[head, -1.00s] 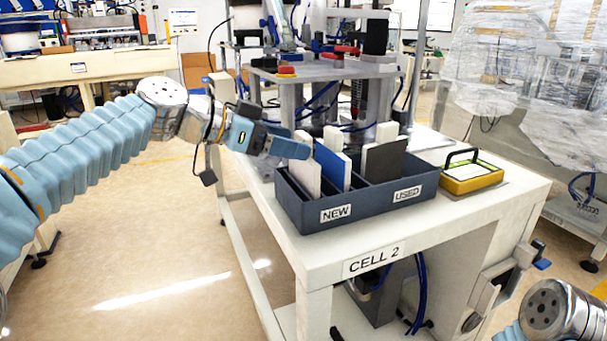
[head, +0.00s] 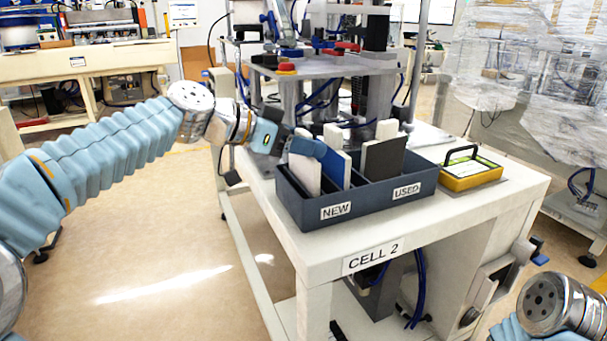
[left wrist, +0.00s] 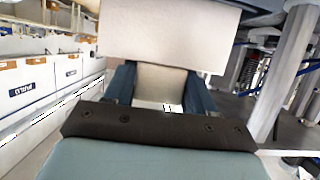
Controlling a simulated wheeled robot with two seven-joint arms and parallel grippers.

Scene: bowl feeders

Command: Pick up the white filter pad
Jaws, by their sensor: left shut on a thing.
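The white filter pad (head: 304,174) stands upright in the NEW side of a dark blue divided bin (head: 362,204), at its left end. My left gripper (head: 309,148) is shut on the upper part of this pad. In the left wrist view the white pad (left wrist: 168,38) fills the space beyond and between the two blue fingers (left wrist: 162,88). In the head view its lower edge is hidden by the bin wall, and a finger covers part of its top. My right gripper is not in view; only part of my right arm shows at the lower right.
A blue pad (head: 334,169) stands just right of the white one. A dark grey pad (head: 385,159) stands in the USED side, with paler pads behind. A yellow-framed box with a black handle (head: 472,172) sits right of the bin. A machine frame (head: 325,70) rises behind.

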